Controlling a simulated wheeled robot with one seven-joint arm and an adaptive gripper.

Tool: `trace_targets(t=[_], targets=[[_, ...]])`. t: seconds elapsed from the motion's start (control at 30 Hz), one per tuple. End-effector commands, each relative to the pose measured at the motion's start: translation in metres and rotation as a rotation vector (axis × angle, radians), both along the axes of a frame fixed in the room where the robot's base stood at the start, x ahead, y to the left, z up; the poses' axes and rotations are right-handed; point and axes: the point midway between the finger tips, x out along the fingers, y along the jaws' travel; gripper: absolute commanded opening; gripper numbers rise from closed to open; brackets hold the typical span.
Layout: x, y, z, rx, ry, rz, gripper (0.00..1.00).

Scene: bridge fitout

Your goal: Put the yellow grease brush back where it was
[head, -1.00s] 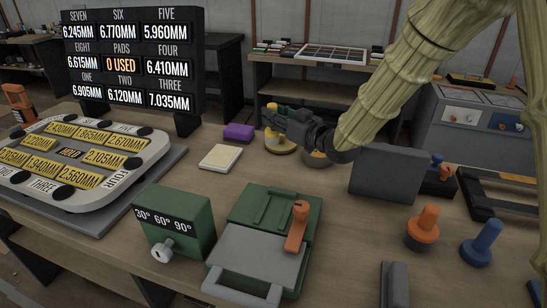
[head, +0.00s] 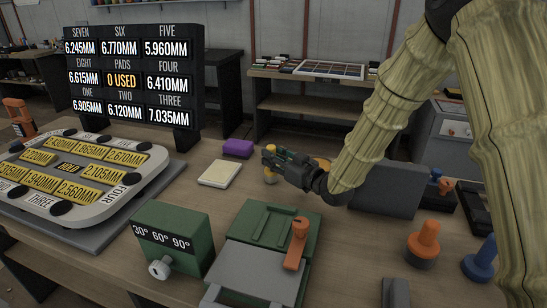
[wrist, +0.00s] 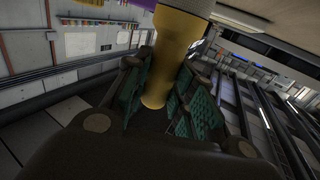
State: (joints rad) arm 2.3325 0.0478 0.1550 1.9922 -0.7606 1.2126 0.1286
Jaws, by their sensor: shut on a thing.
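The yellow grease brush (wrist: 172,60) is between my gripper's fingers in the wrist view, as a yellow shaft with a wider part toward the top of the picture. In the head view my gripper (head: 274,163) is shut on it over the bench, right of the pale pad. A yellow end of the brush (head: 271,178) shows below the fingers, close above or at the bench top; I cannot tell whether it touches. Another yellow part (head: 323,163) shows behind the gripper, mostly hidden. The brush's original spot cannot be made out.
A pale pad (head: 219,173) and a purple block (head: 238,148) lie left of the gripper. A green press (head: 262,225) and a green angle box (head: 172,235) stand in front. A dark grey panel (head: 388,190) stands right, by my arm. Bench between pad and press is clear.

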Motion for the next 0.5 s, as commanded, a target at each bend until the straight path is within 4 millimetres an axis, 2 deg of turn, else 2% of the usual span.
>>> trace_targets(t=[0.17, 0.2, 0.3, 0.5], targets=[[0.0000, -0.0002, -0.0038, 0.001, 0.001, 0.000, 0.01], [0.0000, -0.0001, -0.0035, 0.000, 0.000, 0.000, 0.29], [0.0000, -0.0001, -0.0032, 0.000, 0.000, 0.000, 0.46], [-0.0001, -0.0002, -0.0032, 0.000, 0.000, 0.000, 0.46]])
